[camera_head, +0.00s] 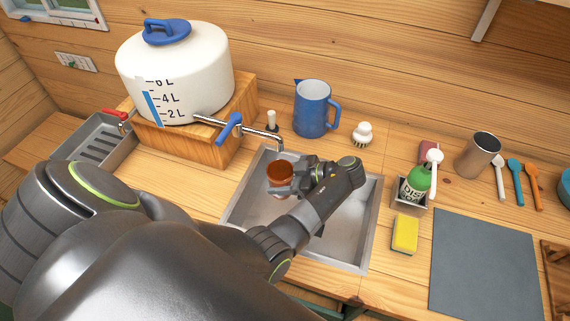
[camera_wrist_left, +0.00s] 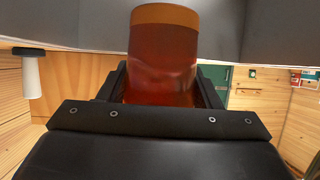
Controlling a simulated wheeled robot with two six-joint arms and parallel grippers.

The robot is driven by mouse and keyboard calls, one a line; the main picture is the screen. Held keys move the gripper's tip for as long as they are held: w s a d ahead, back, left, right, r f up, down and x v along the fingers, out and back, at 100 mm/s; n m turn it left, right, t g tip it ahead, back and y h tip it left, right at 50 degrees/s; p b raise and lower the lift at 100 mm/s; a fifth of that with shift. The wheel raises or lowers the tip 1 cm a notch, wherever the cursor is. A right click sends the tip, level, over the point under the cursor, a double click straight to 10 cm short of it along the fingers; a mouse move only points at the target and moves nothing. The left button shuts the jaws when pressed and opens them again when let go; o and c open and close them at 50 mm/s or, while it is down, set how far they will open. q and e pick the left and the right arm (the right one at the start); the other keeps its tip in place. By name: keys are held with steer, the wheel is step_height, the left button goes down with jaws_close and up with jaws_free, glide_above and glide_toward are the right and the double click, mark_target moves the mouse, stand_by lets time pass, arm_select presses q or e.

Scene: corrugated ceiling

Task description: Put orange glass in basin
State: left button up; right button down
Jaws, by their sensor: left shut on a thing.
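The orange glass (camera_head: 280,173) is in my left gripper (camera_head: 284,187), which is shut on it. In the head view it is over the left part of the metal basin (camera_head: 340,237), near the end of the tap (camera_head: 262,133). In the left wrist view the orange glass (camera_wrist_left: 163,58) stands between the fingers of the left gripper (camera_wrist_left: 160,88), its lower part hidden by the gripper. I cannot tell how high the glass is above the basin floor. My left arm covers part of the basin. My right gripper is not in view.
A white water tank (camera_head: 190,75) stands on a wooden box behind left. A blue jug (camera_head: 314,108) and a brush (camera_head: 362,134) stand behind the basin. A green soap bottle (camera_head: 416,183), yellow sponge (camera_head: 405,234) and grey mat (camera_head: 485,265) are on the right. A dish rack (camera_head: 100,145) is at left.

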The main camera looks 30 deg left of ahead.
arm_select(q)
step_height(320, 180, down, 5)
steer(key=b, duration=0.4)
step_height(320, 180, down, 3)
steer(key=shift+r+b, duration=0.2)
steer(key=shift+b, duration=0.55)
steer(key=shift+f, duration=0.95)
steer(key=shift+f, duration=0.1)
steer(key=o, duration=1.1)
